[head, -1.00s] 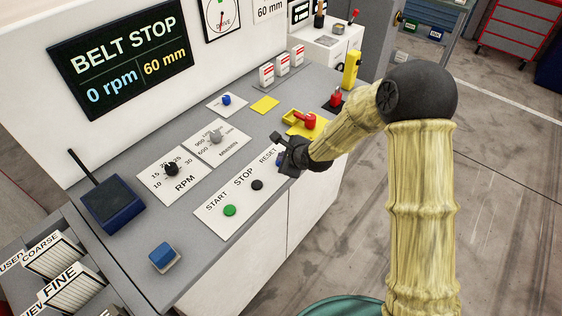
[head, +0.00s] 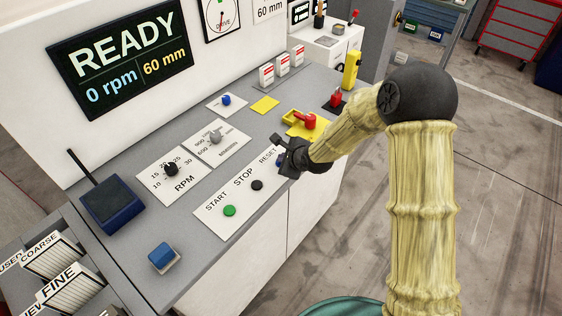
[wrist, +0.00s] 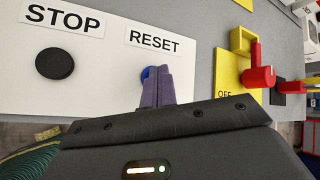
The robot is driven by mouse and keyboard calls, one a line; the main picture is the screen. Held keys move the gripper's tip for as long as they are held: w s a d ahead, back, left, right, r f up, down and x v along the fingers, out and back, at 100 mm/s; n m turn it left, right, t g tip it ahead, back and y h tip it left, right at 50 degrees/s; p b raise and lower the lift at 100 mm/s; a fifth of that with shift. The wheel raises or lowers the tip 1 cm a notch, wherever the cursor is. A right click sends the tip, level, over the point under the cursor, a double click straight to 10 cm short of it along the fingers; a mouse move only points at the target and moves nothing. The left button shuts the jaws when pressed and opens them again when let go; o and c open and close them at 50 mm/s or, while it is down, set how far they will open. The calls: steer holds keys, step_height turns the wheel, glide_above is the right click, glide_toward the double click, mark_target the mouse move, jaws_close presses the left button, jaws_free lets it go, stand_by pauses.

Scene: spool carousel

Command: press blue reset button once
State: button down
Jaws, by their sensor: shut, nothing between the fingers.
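The blue reset button (wrist: 146,73) shows in the wrist view under the RESET label (wrist: 153,41), partly hidden behind my fingertips. In the head view only a bit of blue (head: 279,163) shows beside my gripper. My gripper (wrist: 158,72) is shut and empty, its purple fingers at the button. I cannot tell whether they touch it. The display (head: 122,57) reads READY, 0 rpm, 60 mm.
On the same white plate are the black stop button (head: 257,185) and the green start button (head: 229,211). A red switch handle (wrist: 261,76) on a yellow base stands right of my gripper. The RPM knob (head: 171,169) is farther left.

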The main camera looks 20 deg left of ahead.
steer(key=shift+r+p, duration=0.6)
steer(key=shift+r, duration=0.15)
steer(key=shift+r+p, duration=1.9)
steer(key=shift+r, duration=0.7)
steer(key=shift+f, duration=0.1)
